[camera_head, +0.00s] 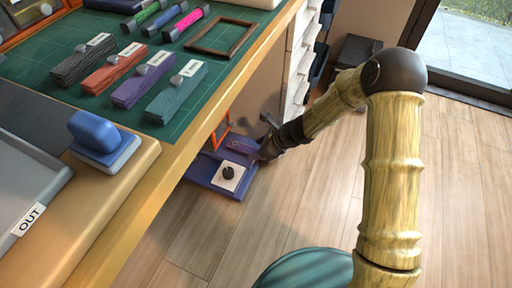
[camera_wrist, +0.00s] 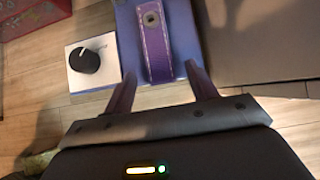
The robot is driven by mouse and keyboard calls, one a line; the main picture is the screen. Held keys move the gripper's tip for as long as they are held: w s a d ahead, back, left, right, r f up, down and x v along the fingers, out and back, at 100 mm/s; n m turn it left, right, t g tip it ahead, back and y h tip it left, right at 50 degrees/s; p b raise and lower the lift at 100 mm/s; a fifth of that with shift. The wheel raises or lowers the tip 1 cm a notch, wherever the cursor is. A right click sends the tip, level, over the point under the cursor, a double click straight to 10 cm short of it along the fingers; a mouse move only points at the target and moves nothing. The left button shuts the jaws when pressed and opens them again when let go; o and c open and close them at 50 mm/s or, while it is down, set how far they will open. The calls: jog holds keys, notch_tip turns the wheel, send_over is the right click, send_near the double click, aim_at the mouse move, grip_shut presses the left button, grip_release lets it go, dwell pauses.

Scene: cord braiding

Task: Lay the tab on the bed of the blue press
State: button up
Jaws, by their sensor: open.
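The blue press (camera_head: 203,167) is on the floor beside the bench in the head view. Its blue bed (camera_wrist: 128,38) fills the top middle of the wrist view. The purple tab (camera_wrist: 155,48), a strip with stitched edges and a metal eyelet near its far end, lies lengthwise over the bed. My gripper (camera_wrist: 160,72) is open, with one finger on each side of the tab's near end and gaps between. In the head view my gripper (camera_head: 262,152) is low over the press's right side, and the tab is hard to make out there.
A white plate with a black knob (camera_wrist: 88,60) sits left of the bed. An orange frame (camera_head: 220,131) stands behind the press. The bench (camera_head: 190,160) overhangs on the left, with cord bundles on its green mat. White drawers (camera_head: 298,65) stand behind. Floor to the right is clear.

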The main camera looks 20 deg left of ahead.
jog(key=p+v, duration=0.8)
jog(key=v, duration=0.8)
jog(key=shift+p, duration=0.4)
jog(key=shift+r, duration=0.1)
jog(key=s+d+r+n+t+h+p, duration=0.1)
jog(key=s+d+r+n+h+p, duration=0.4)
jog(key=d+r+n+p, duration=0.75)
jog(key=s+d+r+n+t+h+p, duration=0.1)
jog(key=s+d+r+n+h+p, duration=0.25)
jog(key=s+d+r+n, duration=0.95)
jog(key=w+a+r+m+p, duration=0.1)
jog(key=w+r+m+p, duration=0.1)
jog(key=r+p, duration=1)
jog(key=w+a+r+m+p, duration=0.1)
jog(key=r+m+p, duration=0.1)
jog(key=r+p, duration=1)
jog(key=w+a+r+m+p, duration=0.1)
jog(key=w+r+m+p, duration=0.1)
jog(key=r+p, duration=1)
notch_tip(320, 180, up, 4)
jog(key=shift+w+r+p, duration=0.2)
jog(key=shift+w+p, duration=0.2)
jog(key=shift+a+m+y, duration=0.1)
jog(key=shift+m+y, duration=0.15)
jog(key=shift+w, duration=0.1)
